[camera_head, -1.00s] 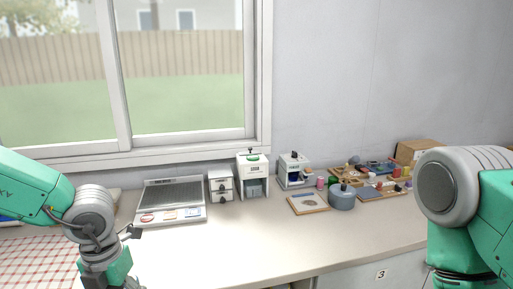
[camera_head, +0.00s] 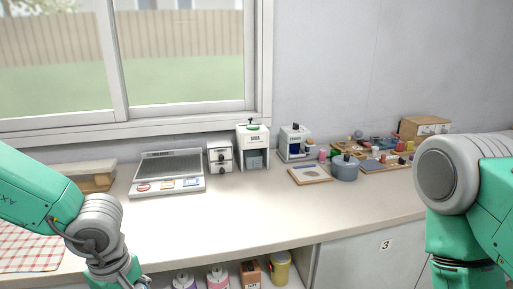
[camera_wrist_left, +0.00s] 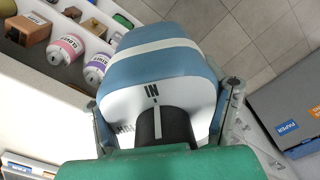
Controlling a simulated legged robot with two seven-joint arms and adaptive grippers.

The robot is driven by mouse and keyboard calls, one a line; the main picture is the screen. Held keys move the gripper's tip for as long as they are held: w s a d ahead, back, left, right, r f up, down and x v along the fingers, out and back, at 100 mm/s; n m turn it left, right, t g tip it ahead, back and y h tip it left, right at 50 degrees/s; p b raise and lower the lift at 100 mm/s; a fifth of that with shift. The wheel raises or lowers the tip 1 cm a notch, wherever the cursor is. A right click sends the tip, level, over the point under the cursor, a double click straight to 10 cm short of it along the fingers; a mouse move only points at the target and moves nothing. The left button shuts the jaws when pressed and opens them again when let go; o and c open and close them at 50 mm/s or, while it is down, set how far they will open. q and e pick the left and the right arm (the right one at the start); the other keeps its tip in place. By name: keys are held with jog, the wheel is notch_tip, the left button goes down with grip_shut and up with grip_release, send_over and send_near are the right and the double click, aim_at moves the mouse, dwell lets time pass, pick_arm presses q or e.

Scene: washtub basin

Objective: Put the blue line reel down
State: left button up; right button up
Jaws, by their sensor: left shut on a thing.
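The blue line reel (camera_wrist_left: 165,50) fills the middle of the left wrist view. It is a blue body with a pale stripe and a white face with dark lettering, partly cut off from reading. My left gripper (camera_wrist_left: 165,108) has one finger on each side of it and is shut on it. A dark round part shows at the reel's near side. In the head view the left forearm reaches down at the lower left; its gripper and the reel are below the picture edge. My right arm stands at the right, with its gripper out of view.
A long pale counter (camera_head: 235,205) has clear room at its middle front. A scale (camera_head: 168,172), white dispensers and a grey pot (camera_head: 344,168) stand along the back. An open shelf below holds jars, including a yellow one (camera_head: 280,268). A grey bin (camera_wrist_left: 285,105) stands on the tiled floor.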

pick_arm(q)
jog(key=f+m+b, duration=0.1)
jog(key=m, duration=0.2)
jog(key=f+m+b, duration=0.1)
jog(key=f+m, duration=0.1)
jog(key=m, duration=0.1)
jog(key=s+f+m+b, duration=0.1)
jog(key=m, duration=0.2)
jog(key=shift+s+d+f, duration=0.1)
jog(key=shift+d+f, duration=0.15)
jog(key=shift+f, duration=0.15)
jog(key=m, duration=0.1)
jog(key=f+m+b, duration=0.1)
jog(key=shift+s+d+m, duration=0.15)
jog(key=shift+m, duration=0.25)
jog(key=shift+s+d+f+m, duration=0.1)
jog(key=shift+s+d+m, duration=0.1)
jog(key=shift+m, duration=0.3)
